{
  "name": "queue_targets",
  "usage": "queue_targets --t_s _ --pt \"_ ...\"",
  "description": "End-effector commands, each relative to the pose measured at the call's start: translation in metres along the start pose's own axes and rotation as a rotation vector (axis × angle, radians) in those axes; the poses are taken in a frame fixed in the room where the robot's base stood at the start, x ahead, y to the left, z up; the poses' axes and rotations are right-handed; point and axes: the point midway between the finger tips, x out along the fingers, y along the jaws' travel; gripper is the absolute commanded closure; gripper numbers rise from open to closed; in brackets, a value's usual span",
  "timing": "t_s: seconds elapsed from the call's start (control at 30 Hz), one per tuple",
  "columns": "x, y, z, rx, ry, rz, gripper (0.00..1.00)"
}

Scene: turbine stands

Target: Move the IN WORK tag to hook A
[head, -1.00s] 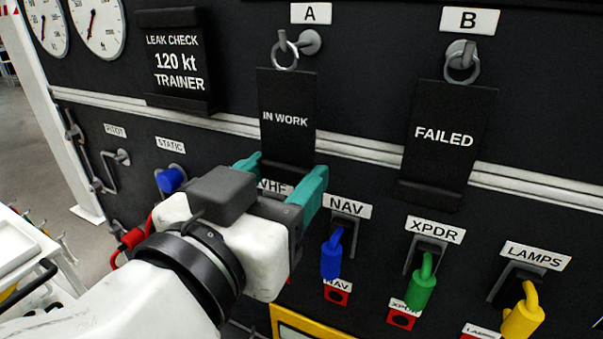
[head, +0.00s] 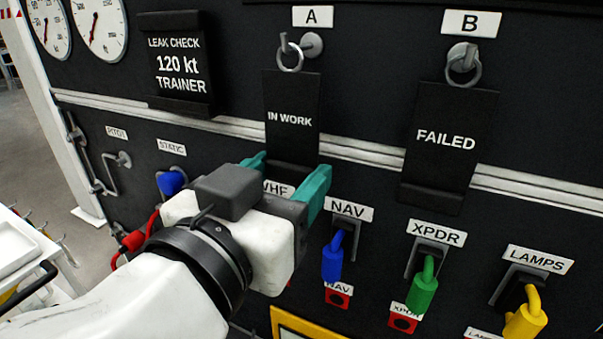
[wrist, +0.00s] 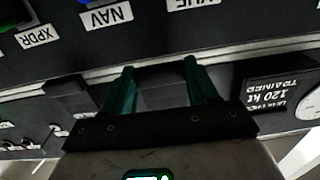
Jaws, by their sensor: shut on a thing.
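The IN WORK tag (head: 291,100) is a black plate with white letters and a metal ring (head: 291,57) at its top. It is upright below hook A (head: 312,45), a grey peg with an upturned tip under the A label. The ring overlaps the hook in the head view; whether its weight rests there I cannot tell. My gripper (head: 286,178) is shut on the tag's lower end, with a teal finger on each side. The wrist view also shows my gripper (wrist: 158,88), with the dark tag between its fingers.
The FAILED tag (head: 446,140) hangs by its ring on hook B (head: 464,57) at the right. Below are the blue NAV (head: 332,259), green XPDR (head: 422,293) and yellow LAMPS (head: 525,318) pieces. A LEAK CHECK placard (head: 178,65) is at the left.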

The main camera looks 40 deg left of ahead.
Motion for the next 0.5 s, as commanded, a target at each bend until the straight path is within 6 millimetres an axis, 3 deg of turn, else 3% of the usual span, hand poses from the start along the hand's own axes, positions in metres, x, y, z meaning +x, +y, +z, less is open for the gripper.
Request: queue_targets --t_s 0.23,0.27,0.5 --pt "0.0023 0.0003 -0.0002 0.000 0.000 0.001 1.00" --pt "0.0022 0.0003 -0.0002 0.000 0.000 0.001 0.41" --pt "0.0021 0.0003 -0.0001 0.000 0.000 0.001 0.18"
